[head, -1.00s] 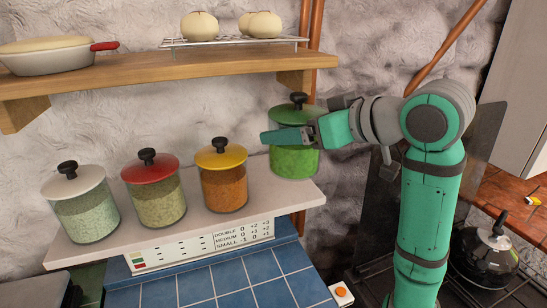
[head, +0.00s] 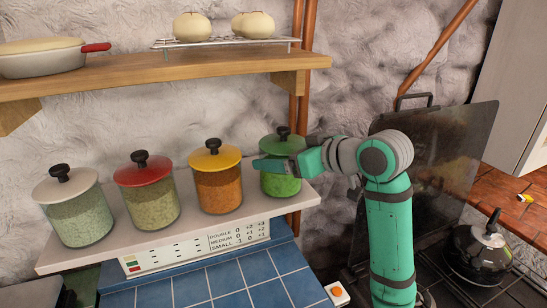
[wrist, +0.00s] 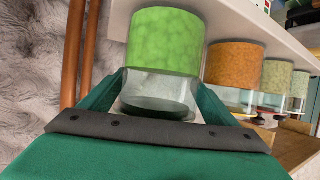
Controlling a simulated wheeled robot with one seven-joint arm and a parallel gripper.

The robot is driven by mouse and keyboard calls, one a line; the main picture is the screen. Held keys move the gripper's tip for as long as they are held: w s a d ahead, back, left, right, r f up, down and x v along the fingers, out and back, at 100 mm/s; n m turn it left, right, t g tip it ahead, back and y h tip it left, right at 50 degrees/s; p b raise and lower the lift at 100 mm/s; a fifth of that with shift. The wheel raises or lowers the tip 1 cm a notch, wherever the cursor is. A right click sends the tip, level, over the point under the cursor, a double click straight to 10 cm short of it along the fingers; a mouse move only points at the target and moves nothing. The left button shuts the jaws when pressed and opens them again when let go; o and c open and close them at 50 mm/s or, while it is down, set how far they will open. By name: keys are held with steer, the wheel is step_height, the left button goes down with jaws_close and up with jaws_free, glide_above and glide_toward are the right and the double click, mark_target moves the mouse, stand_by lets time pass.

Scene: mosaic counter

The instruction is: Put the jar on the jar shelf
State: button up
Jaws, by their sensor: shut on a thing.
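The green-lidded jar (head: 281,184) with bright green contents is upright at the right end of the pale jar shelf (head: 160,238). My gripper (head: 268,168) is shut on this jar, with a finger across its front in the head view. In the wrist view the jar (wrist: 165,42) sits between the two gripper fingers. Its base looks level with the shelf top, but the finger and angle make it hard to tell whether it touches fully.
Orange-filled yellow-lidded (head: 217,185), red-lidded (head: 147,200) and white-lidded (head: 77,215) jars stand in a row to the left. A wooden shelf (head: 150,75) with a pan (head: 42,60) and a wire rack (head: 225,43) hangs above. A hob with a black kettle (head: 478,252) is at right.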

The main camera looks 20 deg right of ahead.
steer(key=shift+w+a, duration=0.15)
steer(key=shift+a, duration=0.3)
steer(key=shift+w+f, duration=0.1)
steer(key=shift+f, duration=0.1)
steer(key=o, duration=2)
steer(key=shift+a, duration=0.2)
steer(key=shift+o, duration=0.2)
steer(key=shift+a, duration=0.1)
steer(key=shift+d, duration=0.4)
steer(key=shift+s+d+r, duration=0.2)
steer(key=shift+s+r, duration=0.05)
steer(key=shift+s, duration=0.1)
steer(key=v, duration=1.1)
steer(key=shift+s, duration=0.2)
